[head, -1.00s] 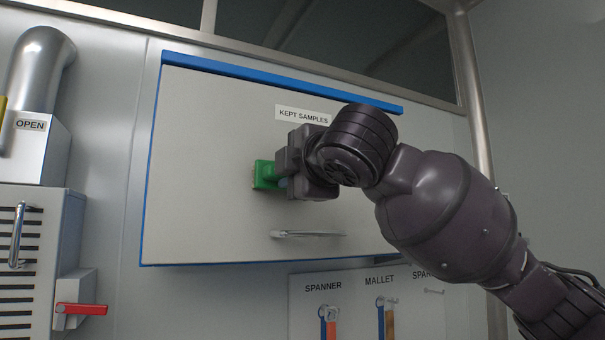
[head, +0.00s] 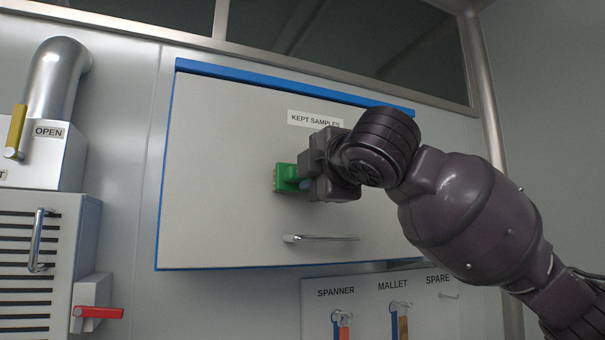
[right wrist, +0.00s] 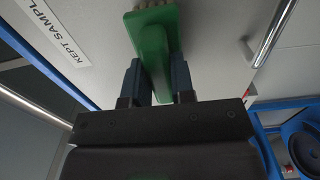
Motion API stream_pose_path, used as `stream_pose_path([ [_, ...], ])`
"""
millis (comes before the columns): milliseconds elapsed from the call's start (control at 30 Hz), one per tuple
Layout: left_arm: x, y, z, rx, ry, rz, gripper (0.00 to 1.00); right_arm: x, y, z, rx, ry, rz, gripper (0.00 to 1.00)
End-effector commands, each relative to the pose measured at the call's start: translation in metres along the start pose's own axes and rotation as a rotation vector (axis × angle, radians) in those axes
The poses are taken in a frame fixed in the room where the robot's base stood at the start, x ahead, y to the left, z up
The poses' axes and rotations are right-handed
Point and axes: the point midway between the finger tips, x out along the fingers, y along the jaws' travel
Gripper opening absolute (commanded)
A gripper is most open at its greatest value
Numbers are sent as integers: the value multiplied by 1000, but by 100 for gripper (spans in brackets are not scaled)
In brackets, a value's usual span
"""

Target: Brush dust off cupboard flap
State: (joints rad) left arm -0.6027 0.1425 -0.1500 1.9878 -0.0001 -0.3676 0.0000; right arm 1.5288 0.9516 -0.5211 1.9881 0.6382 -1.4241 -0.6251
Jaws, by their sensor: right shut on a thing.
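The cupboard flap (head: 225,170) is a pale closed panel with a blue frame, a "KEPT SAMPLES" label (head: 313,119) and a metal bar handle (head: 320,238) near its lower edge. My right gripper (head: 308,183) is in front of the flap's middle, shut on a green brush (head: 286,178). In the right wrist view the green brush (right wrist: 152,45) is between both fingers, its bristles towards the flap. I cannot tell whether the bristles touch the panel. No dust can be made out on the flap. My left gripper is not in view.
Below the flap is a tool board (head: 375,290) with a spanner (head: 340,325) and a mallet (head: 401,322). At the left are a slatted cabinet with a red lever (head: 98,312) and a duct box with a yellow lever (head: 16,131).

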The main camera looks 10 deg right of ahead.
Motion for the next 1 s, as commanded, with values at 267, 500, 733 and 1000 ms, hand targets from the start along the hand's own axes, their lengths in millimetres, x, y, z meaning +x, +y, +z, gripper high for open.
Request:
stream_pose_path([
  [267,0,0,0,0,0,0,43,1,0,10,0,-2,0,4],
  [500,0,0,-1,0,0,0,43,0,0,26,1,-4,-2,4],
  [733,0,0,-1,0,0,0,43,0,0,40,0,-3,-1,4],
  [1000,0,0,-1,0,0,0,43,0,0,49,1,-2,-1,4],
])
